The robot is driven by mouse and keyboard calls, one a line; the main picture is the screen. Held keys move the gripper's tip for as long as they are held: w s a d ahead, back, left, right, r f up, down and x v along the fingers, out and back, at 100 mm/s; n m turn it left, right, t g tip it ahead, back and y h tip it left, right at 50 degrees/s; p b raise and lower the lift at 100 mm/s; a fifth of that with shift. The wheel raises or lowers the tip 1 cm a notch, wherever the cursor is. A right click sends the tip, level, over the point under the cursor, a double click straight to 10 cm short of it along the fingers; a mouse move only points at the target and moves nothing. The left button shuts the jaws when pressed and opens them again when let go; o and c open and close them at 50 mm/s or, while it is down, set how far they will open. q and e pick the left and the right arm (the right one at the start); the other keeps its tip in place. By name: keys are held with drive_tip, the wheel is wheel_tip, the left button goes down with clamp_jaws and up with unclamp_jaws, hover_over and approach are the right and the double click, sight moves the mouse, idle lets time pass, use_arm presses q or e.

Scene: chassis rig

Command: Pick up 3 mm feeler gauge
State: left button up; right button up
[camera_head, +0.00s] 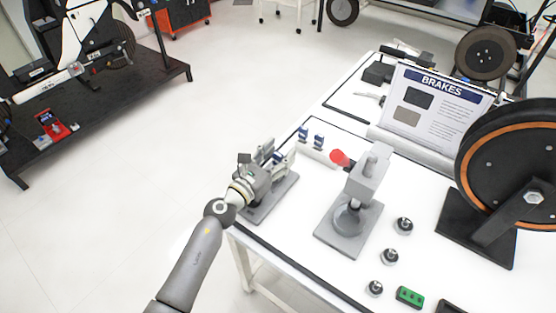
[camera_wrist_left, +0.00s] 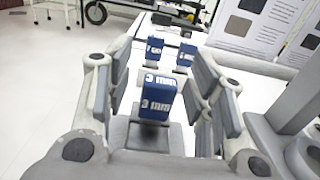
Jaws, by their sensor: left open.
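The 3 mm feeler gauge (camera_wrist_left: 157,98) has a blue head with white "3 mm" lettering and stands upright between the two fingers of my left gripper (camera_wrist_left: 163,95) in the left wrist view. The fingers are open, one on each side of it, with gaps visible. In the head view my left gripper (camera_head: 275,156) is above a grey base plate at the table's left edge and largely hides the gauge. My right gripper is not in view.
Two other blue-headed gauges (camera_head: 303,132) (camera_head: 318,141) stand just beyond on a white block. A grey press-like device (camera_head: 365,182) with a red knob (camera_head: 339,157) stands to the right. Several small round weights, a green block (camera_head: 409,297) and a brake wheel (camera_head: 515,160) are farther right.

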use_arm(q)
clamp_jaws()
drive_tip(key=shift+r, duration=0.15)
